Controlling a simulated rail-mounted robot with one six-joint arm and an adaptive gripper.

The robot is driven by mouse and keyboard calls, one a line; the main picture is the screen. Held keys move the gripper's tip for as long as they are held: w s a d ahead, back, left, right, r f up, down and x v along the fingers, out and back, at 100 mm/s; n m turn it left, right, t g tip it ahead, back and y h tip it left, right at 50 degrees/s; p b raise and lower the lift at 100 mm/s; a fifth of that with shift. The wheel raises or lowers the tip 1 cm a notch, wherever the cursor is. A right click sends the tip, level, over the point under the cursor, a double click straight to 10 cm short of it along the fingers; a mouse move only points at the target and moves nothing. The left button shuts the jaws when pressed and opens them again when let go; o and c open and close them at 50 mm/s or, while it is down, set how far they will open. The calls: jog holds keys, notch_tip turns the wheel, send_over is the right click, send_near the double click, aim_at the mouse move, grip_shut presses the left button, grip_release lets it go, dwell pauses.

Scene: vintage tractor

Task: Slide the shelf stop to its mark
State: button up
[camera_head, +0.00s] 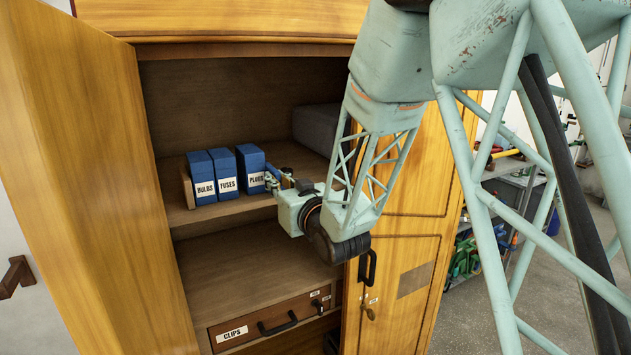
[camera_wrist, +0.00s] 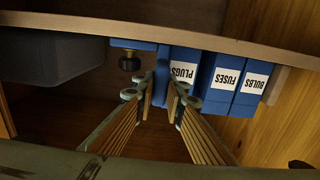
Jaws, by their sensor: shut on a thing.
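The shelf stop shows in the wrist view as an upright blue plate (camera_wrist: 161,80), with a blue foot and a black knob (camera_wrist: 129,61) on its left. My gripper (camera_wrist: 160,97) has its two fingers on either side of the plate and is shut on it. The plate stands close beside the blue PLUGS box (camera_wrist: 184,72); I cannot tell whether they touch. In the head view my gripper (camera_head: 275,180) is at the shelf's front edge, right of the PLUGS box (camera_head: 251,168), and mostly hides the stop. I cannot make out a mark on the shelf.
Blue FUSES (camera_head: 226,172) and BULBS (camera_head: 201,178) boxes stand left of PLUGS, by a wooden end piece (camera_head: 187,188). A grey bin (camera_head: 317,127) is at the shelf's right rear. A CLIPS drawer (camera_head: 262,325) is below.

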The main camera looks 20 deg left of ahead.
jog(key=shift+s+a+b, duration=0.5)
jog(key=shift+s+a, duration=0.05)
jog(key=shift+s, duration=0.05)
jog(key=o, duration=0.9)
jog(key=v, duration=1.2)
dwell(0.4)
